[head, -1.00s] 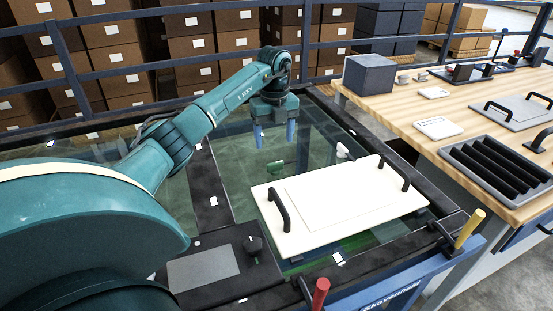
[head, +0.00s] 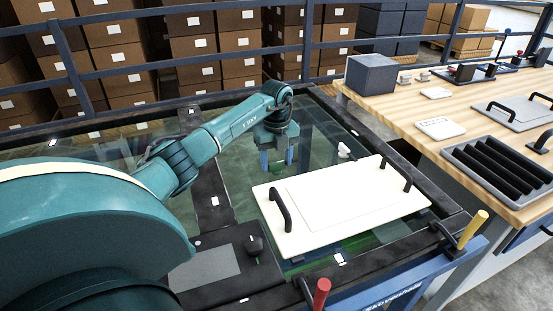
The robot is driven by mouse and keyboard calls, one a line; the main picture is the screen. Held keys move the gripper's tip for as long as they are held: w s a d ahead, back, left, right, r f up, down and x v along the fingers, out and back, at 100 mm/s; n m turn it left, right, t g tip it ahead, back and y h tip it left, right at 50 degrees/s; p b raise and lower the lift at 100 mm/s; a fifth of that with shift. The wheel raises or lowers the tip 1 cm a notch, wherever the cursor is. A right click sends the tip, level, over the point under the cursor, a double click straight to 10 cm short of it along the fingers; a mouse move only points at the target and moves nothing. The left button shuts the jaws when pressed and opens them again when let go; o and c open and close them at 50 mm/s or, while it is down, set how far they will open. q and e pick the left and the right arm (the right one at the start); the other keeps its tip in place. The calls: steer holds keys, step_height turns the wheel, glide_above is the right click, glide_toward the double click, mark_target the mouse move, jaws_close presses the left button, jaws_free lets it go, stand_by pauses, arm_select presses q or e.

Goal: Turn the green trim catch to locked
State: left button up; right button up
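My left gripper (head: 277,161) is lowered over the glass-covered surface, just behind the white panel's far left edge. Its two blue fingers point down and stand apart, with a gap between them. The green trim catch cannot be made out clearly now; the gripper is over the spot where green shows in the earlier frame. I cannot tell whether the fingers touch it or which way it points. My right gripper is not in view.
A white panel (head: 340,203) with two black handles lies close in front of the gripper. A small white knob (head: 344,150) stands to the right. A wooden bench (head: 465,115) is at right, with a grey box (head: 371,74). Red (head: 321,293) and yellow (head: 472,229) levers stand in front.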

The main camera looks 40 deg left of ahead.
arm_select(q)
steer(key=c, duration=0.6)
steer(key=shift+c, duration=0.2)
steer(key=shift+r+m, duration=0.1)
steer(key=shift+m, duration=0.2)
steer(key=shift+m+p, duration=0.45)
steer(key=shift+m, duration=0.75)
steer(key=m, duration=0.4)
steer(key=shift+m+p, duration=0.3)
steer(key=m, duration=0.5)
steer(key=shift+m, duration=2.7)
steer(key=o, duration=1)
